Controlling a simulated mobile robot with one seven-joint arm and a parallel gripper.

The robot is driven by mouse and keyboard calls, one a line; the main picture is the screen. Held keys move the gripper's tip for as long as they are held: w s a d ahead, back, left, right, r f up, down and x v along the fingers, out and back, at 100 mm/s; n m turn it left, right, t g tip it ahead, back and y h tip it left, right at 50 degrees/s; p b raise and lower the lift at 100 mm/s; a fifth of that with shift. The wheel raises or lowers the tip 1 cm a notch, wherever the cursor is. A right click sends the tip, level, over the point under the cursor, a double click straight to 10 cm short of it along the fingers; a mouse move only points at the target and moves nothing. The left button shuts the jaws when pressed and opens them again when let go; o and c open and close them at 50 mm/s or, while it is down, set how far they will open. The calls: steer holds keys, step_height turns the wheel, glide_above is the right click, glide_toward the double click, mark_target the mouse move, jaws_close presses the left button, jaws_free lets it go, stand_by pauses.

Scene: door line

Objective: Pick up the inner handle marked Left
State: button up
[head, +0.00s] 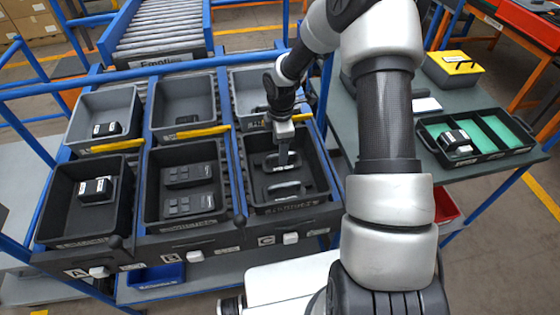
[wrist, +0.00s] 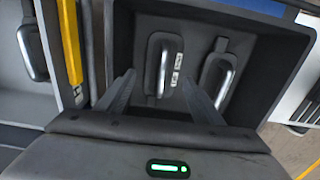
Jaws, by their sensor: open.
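Two door handles lie in the dark front bin of column C. One handle (wrist: 153,66), a silver bar on a dark plate with small white labels, lies nearer the yellow strip; the label print is too small to read. The second handle (wrist: 219,80) lies beside it, to the right in the wrist view; in the head view it is nearer the bin's front (head: 285,189). My gripper (wrist: 158,78) is open above the bin, its fingers on either side of the labelled handle in the picture. It points down in the head view (head: 284,163). I cannot tell whether it touches.
The dark bin's walls (wrist: 275,75) surround the handles closely. A yellow strip (wrist: 70,45) edges the bin, with a grey bin (head: 251,82) beyond holding another handle (wrist: 33,52). Bins A and B stand left. A tray with green compartments (head: 497,132) is on the right table.

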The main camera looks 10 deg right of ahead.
mark_target(270, 163)
steer(key=f, duration=0.4)
steer(key=shift+a, duration=0.2)
steer(key=shift+f, duration=0.55)
steer(key=c, duration=0.9)
steer(key=shift+o, duration=0.2)
steer(key=shift+r, duration=0.1)
